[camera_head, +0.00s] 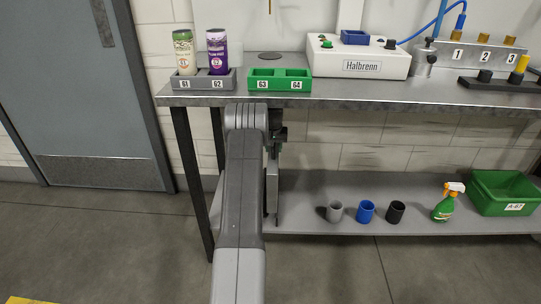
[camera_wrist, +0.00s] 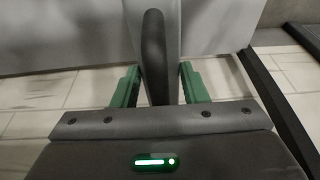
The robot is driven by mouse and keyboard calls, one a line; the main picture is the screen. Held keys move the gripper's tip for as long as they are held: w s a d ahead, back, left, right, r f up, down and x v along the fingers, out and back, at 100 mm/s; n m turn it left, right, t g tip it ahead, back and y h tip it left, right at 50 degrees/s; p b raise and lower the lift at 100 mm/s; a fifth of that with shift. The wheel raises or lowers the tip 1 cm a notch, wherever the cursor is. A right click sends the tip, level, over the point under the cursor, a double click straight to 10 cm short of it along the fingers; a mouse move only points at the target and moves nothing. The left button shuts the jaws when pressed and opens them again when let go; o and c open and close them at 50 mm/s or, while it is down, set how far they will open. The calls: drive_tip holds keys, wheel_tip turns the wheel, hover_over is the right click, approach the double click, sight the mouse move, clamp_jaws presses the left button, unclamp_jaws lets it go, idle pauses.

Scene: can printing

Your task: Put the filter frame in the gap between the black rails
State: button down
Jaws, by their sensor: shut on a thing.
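My gripper (camera_wrist: 155,85) has green fingers on either side of a dark upright handle and is shut on it. In the head view, my arm hides most of the gripper. A narrow grey upright edge below it (camera_head: 272,185), seen nearly edge-on, looks like the same frame, in front of the bench's lower shelf. I cannot make out the pair of black rails or their gap in either view.
The steel bench (camera_head: 400,97) has a grey can holder (camera_head: 204,80), a green holder (camera_head: 280,82) and a Halbrenn machine (camera_head: 357,62) on top. The lower shelf (camera_head: 310,190) carries several cups, a spray bottle (camera_head: 446,204) and a green crate (camera_head: 505,193). A dark bench leg (camera_head: 190,165) stands left.

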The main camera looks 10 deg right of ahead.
sight(270, 152)
drive_tip(key=shift+w+a, duration=0.2)
drive_tip(key=shift+a, duration=0.3)
drive_tip(key=shift+a+f, duration=0.15)
drive_tip(key=shift+f, duration=0.1)
drive_tip(key=shift+f+b, duration=0.7)
drive_tip(key=shift+f, duration=0.75)
drive_tip(key=shift+f, duration=0.55)
drive_tip(key=c, duration=0.9)
unclamp_jaws()
drive_tip(key=shift+f, duration=0.1)
drive_tip(key=shift+o, duration=0.2)
